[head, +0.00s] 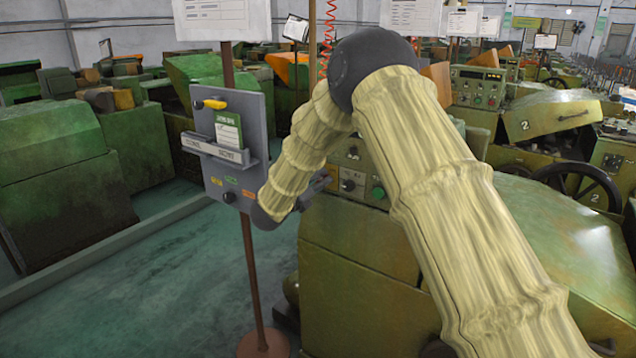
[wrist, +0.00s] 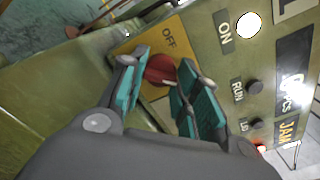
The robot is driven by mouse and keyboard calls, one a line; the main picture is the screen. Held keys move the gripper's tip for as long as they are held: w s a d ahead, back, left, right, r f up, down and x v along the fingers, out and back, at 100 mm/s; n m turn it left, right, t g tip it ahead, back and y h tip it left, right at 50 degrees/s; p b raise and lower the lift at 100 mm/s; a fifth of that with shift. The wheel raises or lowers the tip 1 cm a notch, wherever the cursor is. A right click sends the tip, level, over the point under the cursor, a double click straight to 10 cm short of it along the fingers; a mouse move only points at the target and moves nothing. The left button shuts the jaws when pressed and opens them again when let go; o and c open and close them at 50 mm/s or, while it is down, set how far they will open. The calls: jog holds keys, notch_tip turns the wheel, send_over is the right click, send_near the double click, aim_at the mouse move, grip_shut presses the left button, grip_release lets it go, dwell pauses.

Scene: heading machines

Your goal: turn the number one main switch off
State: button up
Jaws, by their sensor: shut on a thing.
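The main switch is a red rotary knob (wrist: 161,69) on a yellow plate (wrist: 180,48) in the wrist view. The word OFF is printed on the plate beside the knob. My gripper (wrist: 160,72) has its two teal-padded fingers on either side of the red knob and is shut on it. The fingers hide part of the knob and plate, so I cannot tell exactly where the knob points.
The machine's panel carries a white lamp (wrist: 248,25) by an ON label and a black RUN knob (wrist: 255,88). In the head view a grey board (head: 236,110) on a brown post stands just left of my forearm. Open floor (head: 150,290) lies at left.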

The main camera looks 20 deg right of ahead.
jog(key=n+b, duration=0.2)
jog(key=n, duration=0.6)
jog(key=shift+n+b, duration=0.3)
jog(key=n+p, duration=0.1)
jog(key=n, duration=0.4)
jog(key=shift+r, duration=0.1)
jog(key=shift+n+p, duration=0.6)
jog(key=shift+n, duration=1.6)
jog(key=shift+f, duration=0.2)
jog(key=o, duration=1)
jog(key=shift+r, duration=0.1)
jog(key=v, duration=1.2)
jog(key=shift+s, duration=0.15)
